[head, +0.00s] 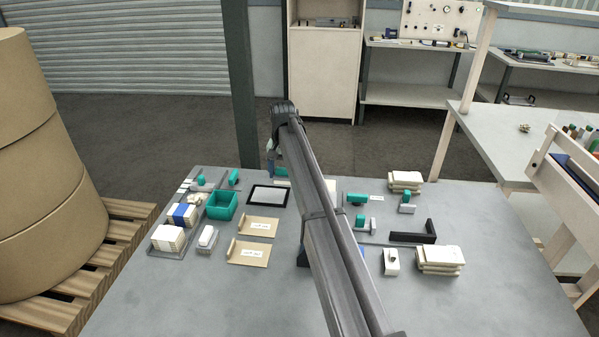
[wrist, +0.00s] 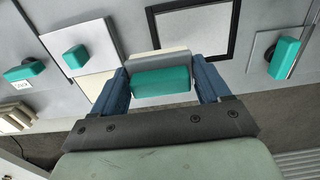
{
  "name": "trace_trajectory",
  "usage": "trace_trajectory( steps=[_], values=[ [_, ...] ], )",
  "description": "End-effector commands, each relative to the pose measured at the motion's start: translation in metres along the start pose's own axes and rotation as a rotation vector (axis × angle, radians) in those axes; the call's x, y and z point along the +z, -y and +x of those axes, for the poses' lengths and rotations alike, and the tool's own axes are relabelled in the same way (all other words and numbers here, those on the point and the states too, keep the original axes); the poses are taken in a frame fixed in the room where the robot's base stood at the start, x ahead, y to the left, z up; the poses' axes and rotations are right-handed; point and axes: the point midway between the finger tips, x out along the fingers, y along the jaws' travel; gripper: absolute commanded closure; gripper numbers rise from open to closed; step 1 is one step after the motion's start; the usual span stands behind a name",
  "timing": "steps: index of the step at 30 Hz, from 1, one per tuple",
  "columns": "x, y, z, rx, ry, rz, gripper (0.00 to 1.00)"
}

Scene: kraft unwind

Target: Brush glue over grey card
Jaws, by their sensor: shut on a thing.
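My gripper (wrist: 163,88) is shut on a teal-handled brush (wrist: 161,83), with a pale, wide strip along its far side. In the head view my gripper (head: 271,165) is at the back of the table, partly hidden by my arm. The brush's teal part (head: 281,172) shows beside it. A flat grey card (head: 267,196) with a black border lies on the table just nearer than the gripper. In the wrist view the card (wrist: 195,32) lies beyond the brush. I cannot tell whether the brush touches anything.
A teal open bin (head: 222,206) stands left of the card, with two labelled kraft pieces (head: 258,227) in front. Teal-handled blocks (head: 357,199), a black angle piece (head: 415,237) and pale stacks (head: 439,260) are at right. My arm hides the table's middle.

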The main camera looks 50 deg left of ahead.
Motion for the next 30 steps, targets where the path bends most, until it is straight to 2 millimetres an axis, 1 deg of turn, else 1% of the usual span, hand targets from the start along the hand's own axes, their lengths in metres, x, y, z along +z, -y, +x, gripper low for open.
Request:
trace_trajectory(
  steps=[8, 22, 30],
  values=[
    [0.000, 0.002, 0.009, 0.000, 0.001, -0.001, 0.48],
    [0.001, 0.002, 0.045, 0.000, 0.001, -0.001, 0.48],
    [0.000, 0.002, 0.050, 0.000, 0.000, -0.001, 0.48]
  ],
)
